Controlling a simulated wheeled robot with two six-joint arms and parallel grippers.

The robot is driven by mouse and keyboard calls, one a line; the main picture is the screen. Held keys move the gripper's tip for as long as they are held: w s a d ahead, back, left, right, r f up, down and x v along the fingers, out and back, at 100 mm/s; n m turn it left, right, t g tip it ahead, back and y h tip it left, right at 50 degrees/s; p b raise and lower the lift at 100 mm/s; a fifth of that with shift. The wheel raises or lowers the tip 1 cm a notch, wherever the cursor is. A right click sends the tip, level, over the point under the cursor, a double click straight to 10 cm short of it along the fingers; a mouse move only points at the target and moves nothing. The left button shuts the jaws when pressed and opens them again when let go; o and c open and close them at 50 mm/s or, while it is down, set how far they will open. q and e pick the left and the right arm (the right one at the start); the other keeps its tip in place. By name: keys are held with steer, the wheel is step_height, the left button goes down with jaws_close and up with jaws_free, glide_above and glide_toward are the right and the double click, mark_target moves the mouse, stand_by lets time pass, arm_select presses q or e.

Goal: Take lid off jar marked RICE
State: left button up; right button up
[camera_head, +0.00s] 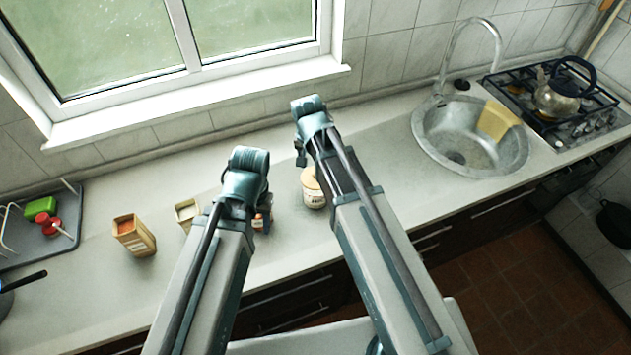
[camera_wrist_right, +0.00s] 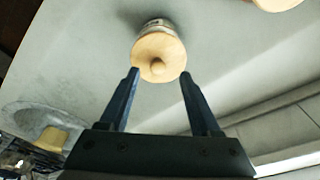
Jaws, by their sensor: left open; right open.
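A pale jar with a wooden lid (camera_head: 313,188) stands upright on the counter, partly hidden by my right arm. Its marking is too small to read. In the right wrist view its round wooden lid (camera_wrist_right: 158,57) with a small knob is on the jar. My right gripper (camera_wrist_right: 159,76) is open and empty, its two fingertips apart at the near side of the lid, with the knob between their lines. Another wooden round top (camera_wrist_right: 277,3) is cut off at that view's top edge.
An open wooden-coloured box (camera_head: 134,236) and a smaller open container (camera_head: 187,214) stand left of my left arm. A dish rack (camera_head: 45,235) is at far left. The sink (camera_head: 440,150) and stove with a kettle (camera_head: 560,95) are right. Counter right of the jar is clear.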

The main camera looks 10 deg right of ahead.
steer(key=f+b, duration=0.1)
steer(key=f, duration=0.1)
steer(key=f+b, duration=0.1)
steer(key=shift+w+d+f+b, duration=0.25)
steer(key=shift+d+f+b, duration=0.05)
steer(key=shift+d+b, duration=0.05)
steer(key=shift+r, duration=0.1)
jaws_close()
